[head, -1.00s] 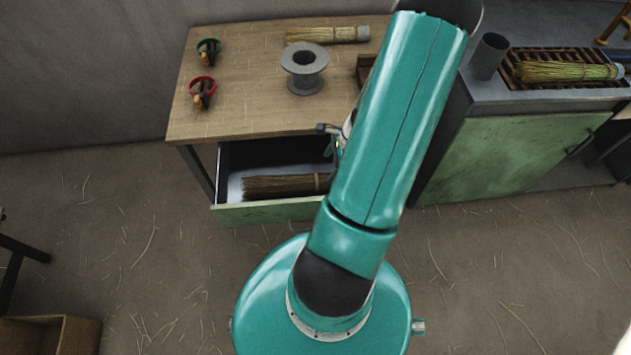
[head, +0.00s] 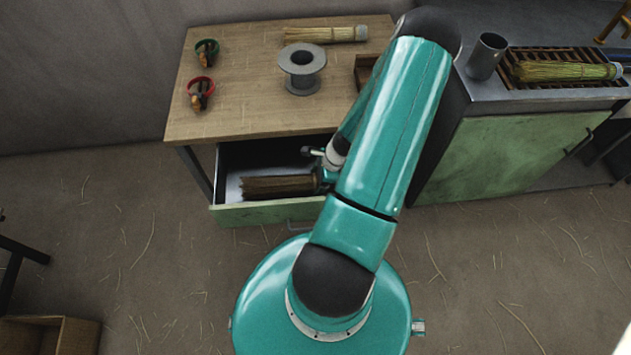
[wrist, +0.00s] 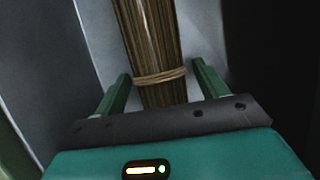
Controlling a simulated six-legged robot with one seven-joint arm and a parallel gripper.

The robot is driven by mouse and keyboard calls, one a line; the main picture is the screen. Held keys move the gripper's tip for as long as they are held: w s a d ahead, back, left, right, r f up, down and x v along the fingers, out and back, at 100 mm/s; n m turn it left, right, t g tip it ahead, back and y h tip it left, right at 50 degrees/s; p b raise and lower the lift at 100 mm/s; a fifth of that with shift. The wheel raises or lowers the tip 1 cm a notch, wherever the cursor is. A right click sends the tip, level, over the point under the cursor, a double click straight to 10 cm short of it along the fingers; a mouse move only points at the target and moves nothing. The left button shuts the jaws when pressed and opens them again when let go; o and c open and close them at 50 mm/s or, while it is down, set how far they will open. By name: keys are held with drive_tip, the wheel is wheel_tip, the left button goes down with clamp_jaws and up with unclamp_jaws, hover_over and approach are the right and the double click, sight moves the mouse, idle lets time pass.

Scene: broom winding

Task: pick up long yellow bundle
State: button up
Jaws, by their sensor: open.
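A long brownish straw bundle (head: 277,186) lies in the open drawer, and it also shows in the wrist view (wrist: 148,40) with a binding band around it. My gripper (wrist: 162,82) is open, with one green finger on each side of the bundle near the band. Neither finger visibly presses on it. In the head view my gripper is at the bundle's right end, partly hidden by my arm. A yellower bundle (head: 562,71) lies on the slatted rack at the right. A pale yellow bundle (head: 320,34) lies at the back of the table.
The drawer (head: 262,213) is pulled out under the wooden table (head: 235,115). A grey spool (head: 302,75) and two small tools with green (head: 207,46) and red (head: 201,88) rings are on the table. A metal cup (head: 487,56) stands on the right-hand counter.

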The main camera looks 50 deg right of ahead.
drive_tip(key=c, duration=1.2)
